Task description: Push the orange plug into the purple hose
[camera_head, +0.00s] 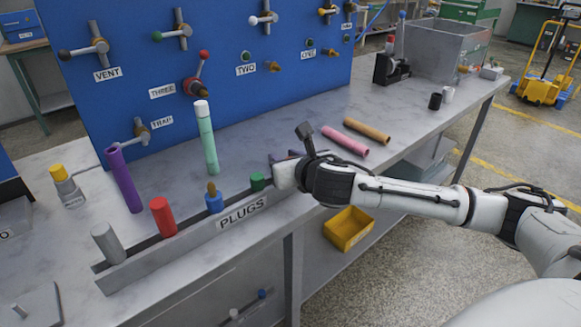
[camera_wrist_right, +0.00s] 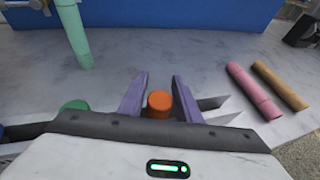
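The purple hose (camera_head: 124,180) is at the left of the bench in the head view, slightly tilted, its upper end by the valve near the TRAP label. I cannot tell whether its lower end touches the bench. The orange plug (camera_wrist_right: 158,104) shows in the right wrist view between the two purple fingers of my right gripper (camera_wrist_right: 160,77), with a small gap on each side. In the head view this gripper (camera_head: 284,157) is low over the right end of the PLUGS rack (camera_head: 160,250) and hides the orange plug. My left gripper is not in view.
The rack holds a grey plug (camera_head: 109,242), a red plug (camera_head: 162,216), a blue plug (camera_head: 214,203) and a green plug (camera_head: 257,181). A green hose (camera_head: 207,145) stands behind it. Pink (camera_head: 345,141) and tan (camera_head: 367,130) hoses lie right of my gripper. A blue panel (camera_head: 110,35) closes the back.

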